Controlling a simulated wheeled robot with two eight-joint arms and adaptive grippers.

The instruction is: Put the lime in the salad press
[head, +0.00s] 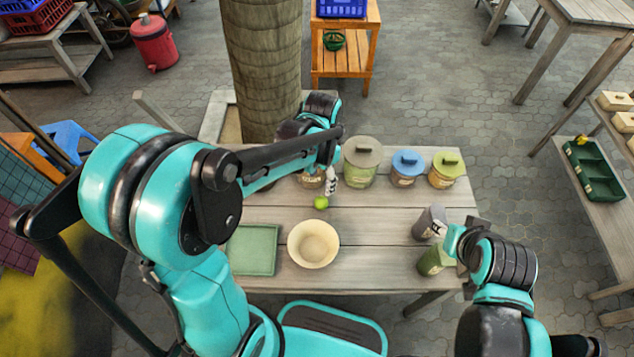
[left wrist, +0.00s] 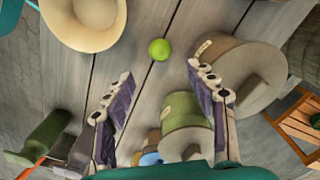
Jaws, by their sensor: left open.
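A small green lime (head: 321,203) lies on the grey plank table, behind the cream bowl. It also shows in the left wrist view (left wrist: 159,49), just beyond the fingertips. My left gripper (head: 331,184) is over the table behind the lime; in the left wrist view (left wrist: 160,72) its fingers are spread with nothing between them. A wide, round cream bowl (head: 314,244) stands at the front middle; nothing shows in it. It is the likeliest salad press, but I cannot be sure. My right gripper (head: 460,249) is at the table's right front; its fingers are not clear.
Lidded jars stand along the back: a large green one (head: 361,170), a blue-lidded one (head: 407,168) and a yellow-lidded one (head: 445,170). A green tray (head: 252,250) lies left of the bowl.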

